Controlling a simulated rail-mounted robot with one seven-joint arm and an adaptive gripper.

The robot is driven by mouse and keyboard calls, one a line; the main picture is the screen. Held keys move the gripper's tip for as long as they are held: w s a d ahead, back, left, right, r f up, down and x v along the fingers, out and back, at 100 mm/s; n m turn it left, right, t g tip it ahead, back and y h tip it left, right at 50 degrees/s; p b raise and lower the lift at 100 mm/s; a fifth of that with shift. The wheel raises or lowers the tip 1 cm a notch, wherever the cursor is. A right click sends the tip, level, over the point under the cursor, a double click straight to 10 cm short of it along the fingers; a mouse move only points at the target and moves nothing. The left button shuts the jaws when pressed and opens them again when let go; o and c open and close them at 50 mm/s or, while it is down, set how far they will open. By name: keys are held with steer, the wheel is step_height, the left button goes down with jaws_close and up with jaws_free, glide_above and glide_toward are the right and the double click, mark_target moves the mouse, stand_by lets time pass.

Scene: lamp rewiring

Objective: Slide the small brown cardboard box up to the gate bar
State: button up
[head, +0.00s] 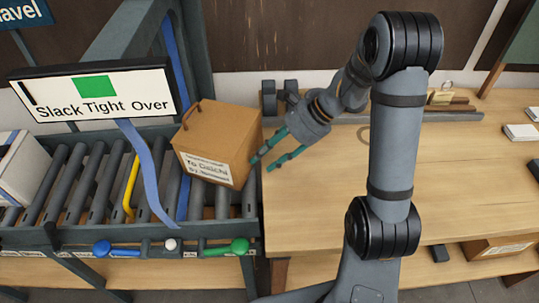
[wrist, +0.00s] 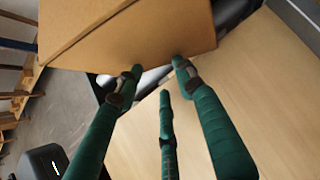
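The small brown cardboard box (head: 215,135) sits at the right end of the roller conveyor, turned at an angle, with a white label on its front side. It also fills the top of the wrist view (wrist: 130,35). My gripper (head: 262,164) is at the box's right side, its green fingers spread with nothing between them. In the wrist view, two fingertips of the gripper (wrist: 158,72) overlap the box's lower edge; I cannot tell whether they touch it. A yellow bar (head: 131,186) lies across the rollers left of the box; I cannot tell whether it is the gate bar.
A sign (head: 95,95) reading "Slack Tight Over" and a blue strap (head: 146,175) hang over the conveyor (head: 75,185). A white box (head: 20,168) stands at the far left. Blue, white and green knobs line the front. The wooden table (head: 320,215) at right is largely clear.

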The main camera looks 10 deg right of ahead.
mark_target(248, 151)
steer(key=shift+a, duration=0.1)
steer(key=shift+w+a+b, duration=0.2)
steer(key=shift+a, duration=0.85)
steer(key=shift+w+a+b, duration=0.15)
steer(key=shift+a, duration=0.85)
steer(key=shift+w+a+b, duration=0.2)
steer(key=shift+a, duration=0.85)
steer(key=shift+w+a+b, duration=0.1)
steer(key=shift+w+a, duration=0.1)
steer(key=shift+a, duration=0.85)
steer(key=shift+w+a+b, duration=0.1)
steer(key=shift+w+a, duration=0.1)
steer(key=shift+a, duration=0.9)
steer(key=shift+w+a+b, duration=0.1)
steer(key=shift+w+a, duration=0.1)
steer(key=shift+a, duration=1)
steer(key=shift+a, duration=0.45)
steer(key=shift+d+r+p, duration=0.35)
steer(key=shift+d+r, duration=0.1)
steer(key=d, duration=0.1)
steer(key=d+r+p, duration=0.1)
steer(key=d, duration=0.1)
steer(key=s+d+r+p, duration=0.1)
steer(key=shift+d+r, duration=0.1)
steer(key=shift+d, duration=0.3)
